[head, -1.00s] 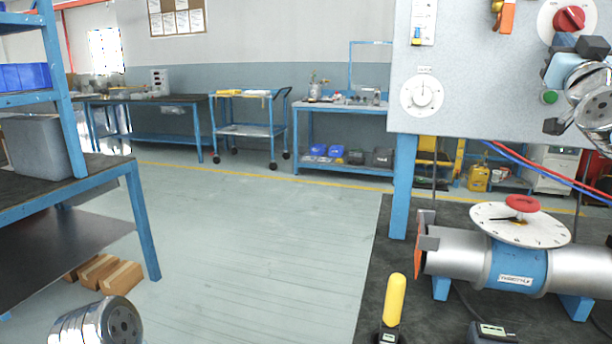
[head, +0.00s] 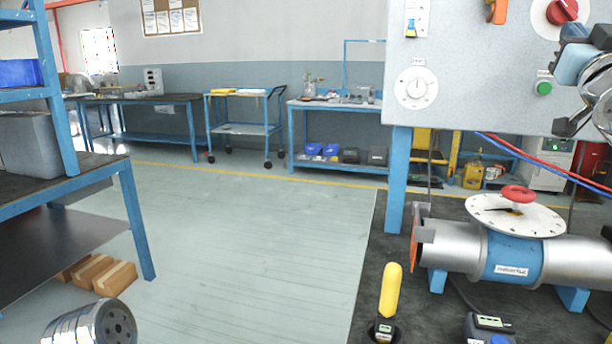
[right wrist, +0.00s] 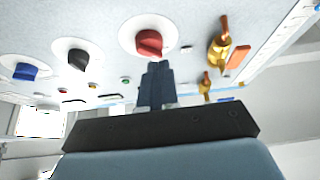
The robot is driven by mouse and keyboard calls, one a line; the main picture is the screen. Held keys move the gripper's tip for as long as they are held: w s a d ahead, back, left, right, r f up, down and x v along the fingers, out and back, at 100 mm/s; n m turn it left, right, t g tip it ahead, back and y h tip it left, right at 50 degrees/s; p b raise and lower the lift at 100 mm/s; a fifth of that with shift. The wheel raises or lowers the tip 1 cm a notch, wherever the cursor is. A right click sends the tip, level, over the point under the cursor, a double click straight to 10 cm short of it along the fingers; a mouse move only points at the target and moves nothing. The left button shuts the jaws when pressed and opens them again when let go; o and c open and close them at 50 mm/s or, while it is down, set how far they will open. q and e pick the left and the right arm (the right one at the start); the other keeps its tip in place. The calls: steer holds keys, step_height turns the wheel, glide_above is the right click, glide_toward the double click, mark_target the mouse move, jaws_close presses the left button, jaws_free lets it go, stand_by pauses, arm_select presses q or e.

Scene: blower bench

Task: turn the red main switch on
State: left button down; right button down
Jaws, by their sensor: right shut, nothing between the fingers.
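The red main switch (head: 562,11) is a red rotary knob on a round white plate, at the upper right of the grey panel in the head view. It also shows in the right wrist view (right wrist: 149,43), just beyond my fingertips. My right gripper (head: 575,34) is shut and empty, just below and to the right of the knob in the head view. In the right wrist view its dark fingers (right wrist: 157,68) are together and point at the knob's lower edge. I cannot tell whether they touch it. My left gripper is out of view.
The grey panel (head: 470,90) also carries a green button (head: 544,88) and a white dial (head: 416,88). Blue (right wrist: 27,72) and black (right wrist: 79,60) knobs and brass valves (right wrist: 219,52) flank the switch. A pipe with a red handwheel (head: 517,194) lies below.

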steer(key=s+d+b, duration=0.1)
steer(key=s+d, duration=0.1)
glide_toward(554, 24)
steer(key=shift+w+d+r, duration=1.05)
steer(key=shift+w+d, duration=0.65)
steer(key=shift+d, duration=0.15)
steer(key=shift+a+r+p, duration=0.2)
steer(key=shift+r+p, duration=0.1)
steer(key=shift+p, duration=0.25)
steer(key=shift+w+a+f+p, duration=0.15)
steer(key=shift+w+a+p, duration=0.1)
steer(key=shift+a+p, duration=0.55)
steer(key=shift+w+a, duration=0.1)
steer(key=shift+a, duration=0.05)
steer(key=shift+w+a, duration=0.1)
steer(key=shift+a, duration=0.25)
